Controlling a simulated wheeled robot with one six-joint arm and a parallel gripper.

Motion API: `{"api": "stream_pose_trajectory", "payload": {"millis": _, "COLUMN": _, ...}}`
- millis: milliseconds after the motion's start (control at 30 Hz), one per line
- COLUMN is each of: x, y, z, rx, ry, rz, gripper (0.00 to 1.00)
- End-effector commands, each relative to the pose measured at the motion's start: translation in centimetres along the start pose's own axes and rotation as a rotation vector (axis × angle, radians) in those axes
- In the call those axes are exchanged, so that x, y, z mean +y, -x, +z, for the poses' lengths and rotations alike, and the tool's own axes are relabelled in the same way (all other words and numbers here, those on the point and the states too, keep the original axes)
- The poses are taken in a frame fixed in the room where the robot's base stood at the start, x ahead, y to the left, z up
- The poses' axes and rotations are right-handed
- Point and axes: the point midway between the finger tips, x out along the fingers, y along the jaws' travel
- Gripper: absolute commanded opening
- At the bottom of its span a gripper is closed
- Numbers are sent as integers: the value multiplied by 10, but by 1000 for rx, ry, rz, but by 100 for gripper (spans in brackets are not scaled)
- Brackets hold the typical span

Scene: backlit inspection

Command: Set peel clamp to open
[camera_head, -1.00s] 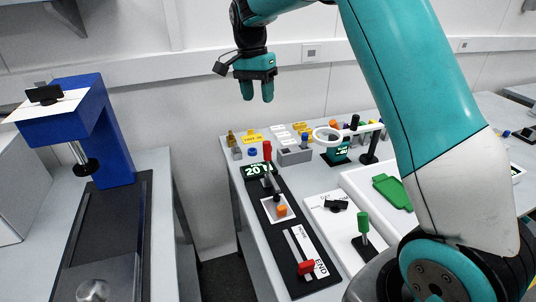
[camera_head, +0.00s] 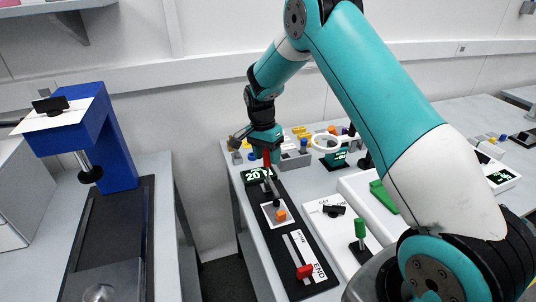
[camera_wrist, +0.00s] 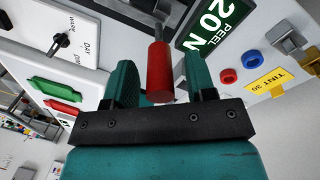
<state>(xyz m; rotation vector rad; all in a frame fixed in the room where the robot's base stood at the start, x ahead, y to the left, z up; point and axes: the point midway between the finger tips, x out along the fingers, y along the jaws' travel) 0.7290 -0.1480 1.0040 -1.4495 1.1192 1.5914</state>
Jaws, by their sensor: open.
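A lever with a red handle (camera_head: 267,158) stands on the black-based peel rig, beside the green "20" display (camera_head: 254,174). No label that I can read names it as the peel clamp. My gripper (camera_head: 266,150) is down at this handle. In the wrist view the red handle (camera_wrist: 160,72) stands between the two teal fingers of my gripper (camera_wrist: 163,80), which are apart, with a visible gap on the finger side at right. Whether either finger touches it I cannot tell. The "20N PEEL" display (camera_wrist: 212,25) is just beyond. The lever's base is mostly hidden.
Further along the rig are an orange block (camera_head: 281,215) on a white plate and a red slider knob (camera_head: 305,271) by "END". A green-handled lever (camera_head: 360,230) and a black knob (camera_head: 333,210) stand to the right. Small coloured parts lie behind. A blue press (camera_head: 110,140) stands left.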

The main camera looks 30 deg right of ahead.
Motion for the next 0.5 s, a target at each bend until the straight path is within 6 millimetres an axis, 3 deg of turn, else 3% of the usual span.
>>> {"api": "stream_pose_trajectory", "payload": {"millis": 167, "x": 0, "y": -11, "z": 0, "rx": 0, "ry": 0, "rz": 1, "gripper": 51}}
{"api": "stream_pose_trajectory", "payload": {"millis": 433, "x": 0, "y": -12, "z": 0, "rx": 0, "ry": 0, "rz": 0, "gripper": 51}}
{"api": "stream_pose_trajectory", "payload": {"millis": 500, "x": 0, "y": -12, "z": 0, "rx": 0, "ry": 0, "rz": 0, "gripper": 35}}
